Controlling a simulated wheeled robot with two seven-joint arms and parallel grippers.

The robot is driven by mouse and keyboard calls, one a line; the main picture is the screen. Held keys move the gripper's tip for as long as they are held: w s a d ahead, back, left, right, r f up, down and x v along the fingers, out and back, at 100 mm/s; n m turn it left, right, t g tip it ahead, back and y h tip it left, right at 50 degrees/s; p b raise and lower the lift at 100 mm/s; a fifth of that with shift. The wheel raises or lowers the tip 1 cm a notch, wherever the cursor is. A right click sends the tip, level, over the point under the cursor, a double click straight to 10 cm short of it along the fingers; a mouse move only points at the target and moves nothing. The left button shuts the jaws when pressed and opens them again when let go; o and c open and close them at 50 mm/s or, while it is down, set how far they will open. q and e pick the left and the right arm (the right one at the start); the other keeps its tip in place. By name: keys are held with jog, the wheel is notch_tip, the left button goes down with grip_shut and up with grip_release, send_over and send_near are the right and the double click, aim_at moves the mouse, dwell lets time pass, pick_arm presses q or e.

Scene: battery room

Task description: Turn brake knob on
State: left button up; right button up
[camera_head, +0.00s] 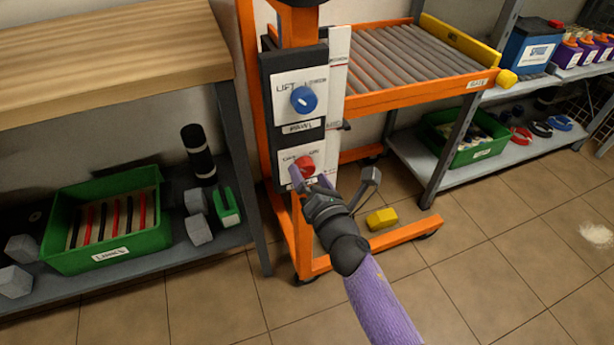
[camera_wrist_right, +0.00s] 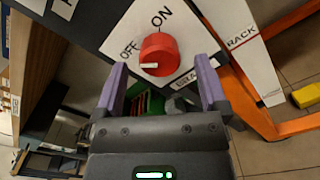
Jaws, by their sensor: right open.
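The red brake knob (camera_head: 304,166) sits on the lower white plate of a dark control panel (camera_head: 272,130). In the right wrist view the red knob (camera_wrist_right: 160,52) has OFF and ON labels above it, and its white mark is at its left side, on the OFF side. My right gripper (camera_head: 310,179) is open in front of the knob. In the wrist view its purple fingers (camera_wrist_right: 162,72) stand apart on either side of the knob, with gaps visible; contact cannot be seen. My left gripper is not in view.
A blue LIFT knob (camera_head: 303,99) is above on the same panel. The panel is on an orange cart with a roller top (camera_head: 400,62). A wooden bench (camera_head: 110,55) is left, with a green bin (camera_head: 100,255) below. A yellow block (camera_head: 381,219) is low by the cart.

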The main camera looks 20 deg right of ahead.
jog(key=shift+w, duration=0.6)
jog(key=c, duration=0.6)
grip_shut()
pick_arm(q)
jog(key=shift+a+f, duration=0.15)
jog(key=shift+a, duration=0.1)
